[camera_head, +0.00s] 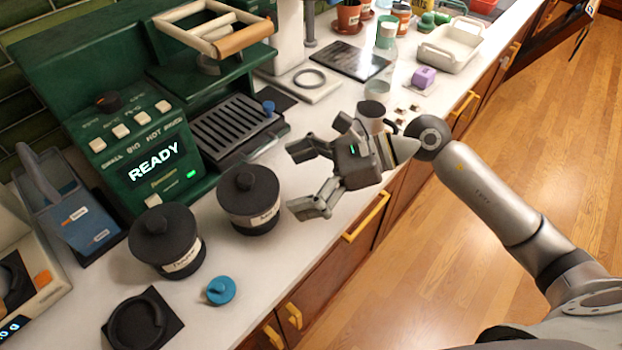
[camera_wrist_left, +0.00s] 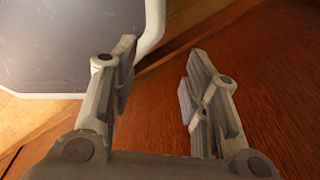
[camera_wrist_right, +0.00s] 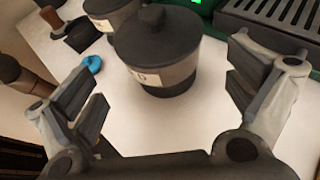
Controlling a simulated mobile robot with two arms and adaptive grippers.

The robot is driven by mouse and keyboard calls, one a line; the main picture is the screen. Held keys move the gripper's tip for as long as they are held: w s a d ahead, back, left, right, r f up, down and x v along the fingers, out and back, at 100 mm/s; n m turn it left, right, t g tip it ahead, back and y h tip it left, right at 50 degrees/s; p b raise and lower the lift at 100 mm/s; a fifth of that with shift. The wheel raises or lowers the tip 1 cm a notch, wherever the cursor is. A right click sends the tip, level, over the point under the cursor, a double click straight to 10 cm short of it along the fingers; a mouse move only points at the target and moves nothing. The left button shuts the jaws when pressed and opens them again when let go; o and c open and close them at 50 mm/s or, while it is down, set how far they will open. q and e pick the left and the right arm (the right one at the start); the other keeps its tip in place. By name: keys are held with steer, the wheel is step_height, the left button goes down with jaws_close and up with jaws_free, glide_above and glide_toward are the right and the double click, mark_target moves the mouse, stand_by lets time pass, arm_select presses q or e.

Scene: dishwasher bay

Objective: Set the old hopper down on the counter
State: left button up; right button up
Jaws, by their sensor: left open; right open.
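Two dark lidded hoppers with pale labels stand upright on the white counter (camera_head: 72,318), in front of the green coffee machine. The right hopper (camera_head: 248,200) is nearer my right gripper (camera_head: 302,180); the left hopper (camera_head: 167,241) stands beside it. I cannot tell from the labels which is the old one. My right gripper is open and empty, apart from the right hopper. In the right wrist view that hopper (camera_wrist_right: 160,58) stands on the counter beyond the spread fingers. My left gripper (camera_wrist_left: 157,70) is open and empty in its wrist view, outside the head view.
A blue knob-like piece (camera_head: 220,290) and a black mat (camera_head: 143,322) lie in front of the hoppers. The green machine (camera_head: 130,130) with its drip tray (camera_head: 232,126) stands behind. A white tray (camera_head: 448,46) is at the far end. Brown wood shows near my left gripper.

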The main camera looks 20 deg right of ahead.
steer(key=shift+b+v, duration=0.35)
steer(key=shift+v, duration=1.25)
